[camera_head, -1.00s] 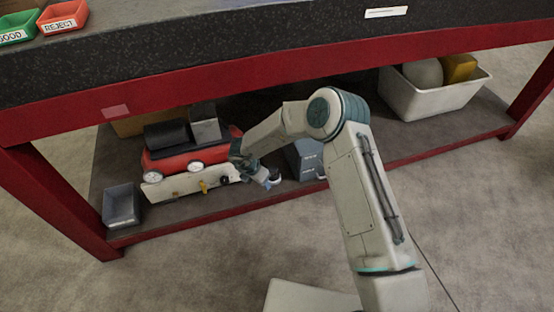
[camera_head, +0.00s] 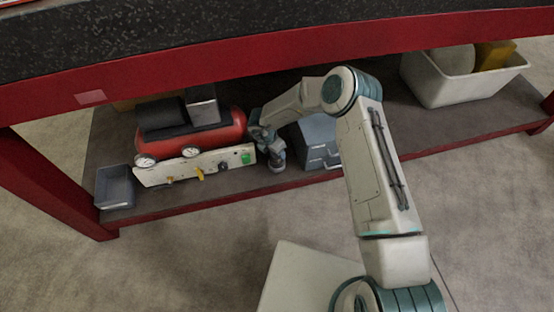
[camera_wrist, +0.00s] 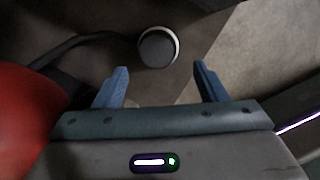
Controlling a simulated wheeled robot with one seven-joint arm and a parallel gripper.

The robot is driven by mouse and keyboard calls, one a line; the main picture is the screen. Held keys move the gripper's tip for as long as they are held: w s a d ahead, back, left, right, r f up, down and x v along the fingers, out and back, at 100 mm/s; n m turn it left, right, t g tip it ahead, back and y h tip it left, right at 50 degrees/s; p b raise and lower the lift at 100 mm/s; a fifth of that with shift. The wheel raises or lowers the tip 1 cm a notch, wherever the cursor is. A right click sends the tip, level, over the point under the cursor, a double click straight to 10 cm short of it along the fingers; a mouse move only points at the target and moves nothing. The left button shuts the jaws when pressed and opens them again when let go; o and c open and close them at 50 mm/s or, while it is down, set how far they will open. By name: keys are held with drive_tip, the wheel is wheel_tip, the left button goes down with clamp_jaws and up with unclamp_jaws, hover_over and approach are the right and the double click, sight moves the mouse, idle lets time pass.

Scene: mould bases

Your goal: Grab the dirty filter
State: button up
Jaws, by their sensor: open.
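The filter seems to be a small round grey piece with a pale rim (camera_wrist: 158,47), seen from above in the wrist view, just beyond my fingertips and roughly centred between them. In the head view a small dark canister (camera_head: 278,165) shows on the lower shelf, directly below my gripper and partly hidden by it. My gripper (camera_wrist: 160,70) is open, its two blue fingers apart with nothing between them. In the head view my gripper (camera_head: 273,145) is under the bench, right of the red compressor. I cannot tell how dirty the filter is.
A red compressor tank (camera_head: 222,132) and a pale valve panel (camera_head: 190,170) stand close on the left. A grey-blue toolbox (camera_head: 316,152) stands close on the right. A grey bin (camera_head: 116,190) and a white tub (camera_head: 455,88) are further out. The red bench beam (camera_head: 250,66) crosses overhead.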

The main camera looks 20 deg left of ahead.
sight(277, 158)
drive_tip(key=b+x, duration=0.3)
drive_tip(key=x, duration=0.3)
drive_tip(key=shift+w+a+f, duration=0.1)
drive_tip(key=shift+w+f, duration=0.15)
drive_tip(key=shift+r, duration=0.1)
drive_tip(key=c, duration=1.1)
